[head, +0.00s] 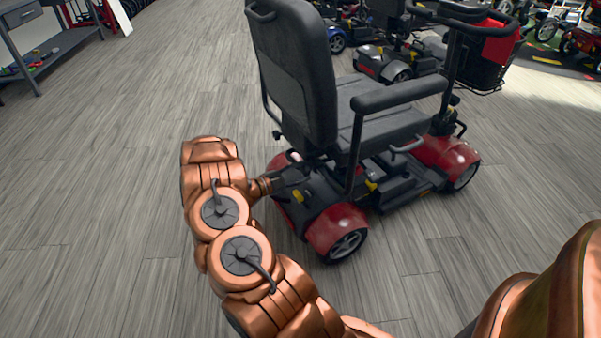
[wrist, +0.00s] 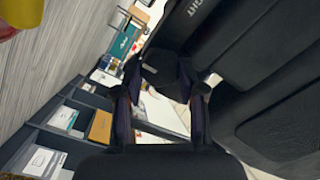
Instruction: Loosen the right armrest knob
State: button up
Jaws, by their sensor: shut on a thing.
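The red and black scooter (head: 345,200) stands in the middle of the head view, its seat (head: 375,125) facing right. Its near armrest (head: 400,93), on the seat's right side, is level on a dark upright post. My gripper (head: 283,182) reaches in low behind the seat back; its fingertips are hard to make out there. In the wrist view my gripper (wrist: 160,78) has its two fingers on either side of a small dark knob (wrist: 161,66), shut on it. The knob cannot be made out in the head view.
The dark seat (wrist: 265,75) fills the right of the wrist view, close to the fingers. Shelves with boxes (wrist: 100,126) lie beyond. Other scooters (head: 395,60) stand at the back. A grey workbench (head: 40,45) is at far left. The floor left of the scooter is clear.

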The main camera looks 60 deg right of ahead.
jog(key=shift+r+n, duration=0.1)
jog(key=shift+n, duration=0.2)
jog(key=shift+n+p, duration=0.6)
jog(key=shift+p, duration=0.1)
jog(key=n+p, duration=0.1)
jog(key=n, duration=0.8)
jog(key=shift+w+d+n+p, duration=0.1)
jog(key=shift+n+p, duration=0.3)
jog(key=n, duration=0.6)
jog(key=shift+w, duration=0.1)
jog(key=n+p, duration=0.1)
jog(key=n, duration=0.5)
jog(key=o, duration=1.1)
